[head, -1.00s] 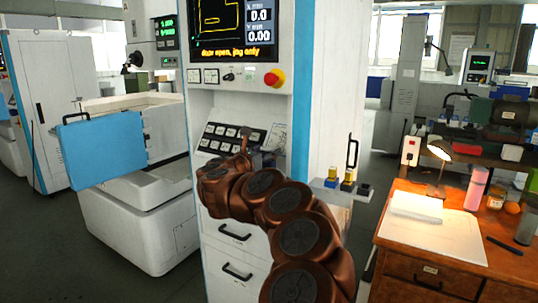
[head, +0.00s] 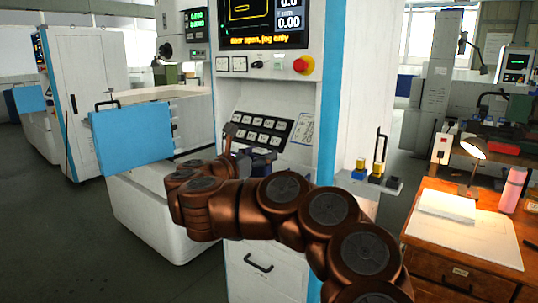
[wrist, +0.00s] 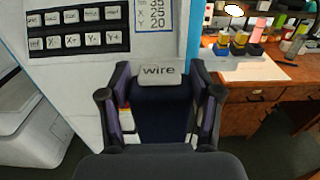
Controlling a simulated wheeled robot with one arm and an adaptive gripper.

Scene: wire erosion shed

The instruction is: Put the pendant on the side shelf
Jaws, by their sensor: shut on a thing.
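My gripper (wrist: 160,78) is shut on a dark navy thing with a pale label reading "wire" (wrist: 158,71), which appears to be the pendant (wrist: 160,108). One finger lies on each side of it. In the head view my gripper (head: 247,148) is in front of the machine's key panel, partly hidden by my arm, and a dark blue bit of the pendant (head: 263,156) shows. The side shelf (head: 392,187) juts from the machine's right side, to the right of my gripper. It also shows at upper right in the wrist view.
Small blocks with yellow and blue parts (head: 360,170) and a dark block stand on the shelf. A black handle (head: 381,142) is above it. The wooden desk (head: 440,262), with lamp (head: 474,150) and pink bottle (head: 512,190), is at right. A blue door (head: 131,138) is at left.

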